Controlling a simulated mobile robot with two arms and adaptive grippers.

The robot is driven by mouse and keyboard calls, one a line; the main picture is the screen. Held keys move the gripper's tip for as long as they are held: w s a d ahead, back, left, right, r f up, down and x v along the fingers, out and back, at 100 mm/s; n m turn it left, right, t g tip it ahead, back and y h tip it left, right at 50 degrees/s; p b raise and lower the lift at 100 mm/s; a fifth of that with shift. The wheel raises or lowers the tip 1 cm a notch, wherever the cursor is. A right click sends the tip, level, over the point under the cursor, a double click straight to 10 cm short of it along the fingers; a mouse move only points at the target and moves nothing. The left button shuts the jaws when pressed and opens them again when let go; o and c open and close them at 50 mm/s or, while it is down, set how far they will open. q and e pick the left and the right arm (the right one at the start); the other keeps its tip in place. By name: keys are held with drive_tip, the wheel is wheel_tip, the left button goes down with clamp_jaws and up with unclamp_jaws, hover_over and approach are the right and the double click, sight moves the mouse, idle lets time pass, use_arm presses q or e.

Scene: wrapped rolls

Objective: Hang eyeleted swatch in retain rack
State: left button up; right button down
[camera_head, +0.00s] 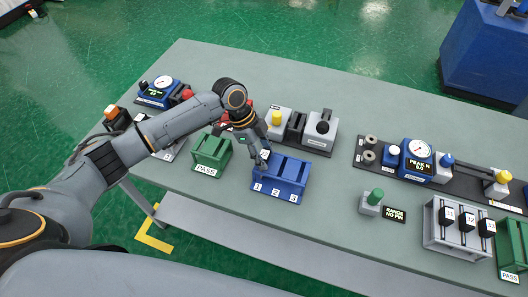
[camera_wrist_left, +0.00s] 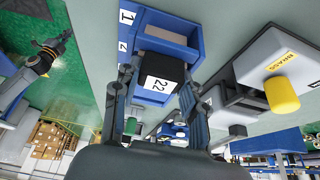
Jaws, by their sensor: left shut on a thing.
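My left gripper (camera_head: 262,158) is over the back left part of a blue rack (camera_head: 291,170) whose front labels read 1, 2 and 3. In the left wrist view the fingers (camera_wrist_left: 158,88) are shut on a black block (camera_wrist_left: 165,66) with a white label reading 22. The blue rack (camera_wrist_left: 172,20) lies right beyond the block, its label 1 near the top left. I cannot tell how far the block is inside a slot. No eyelet shows clearly.
A green PASS bin (camera_head: 212,151) stands left of the blue rack. A block with a yellow knob (camera_head: 278,120) is behind it. A white rack (camera_head: 455,238) with several labelled black blocks stands at the right.

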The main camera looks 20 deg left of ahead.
use_arm(q)
drive_tip(key=o, duration=1.3)
drive_tip(key=shift+o, duration=0.2)
drive_tip(key=shift+r, duration=0.1)
drive_tip(key=v, duration=1.1)
drive_tip(key=shift+a+r, duration=0.15)
drive_tip(key=shift+r, duration=0.25)
drive_tip(key=shift+s, duration=0.1)
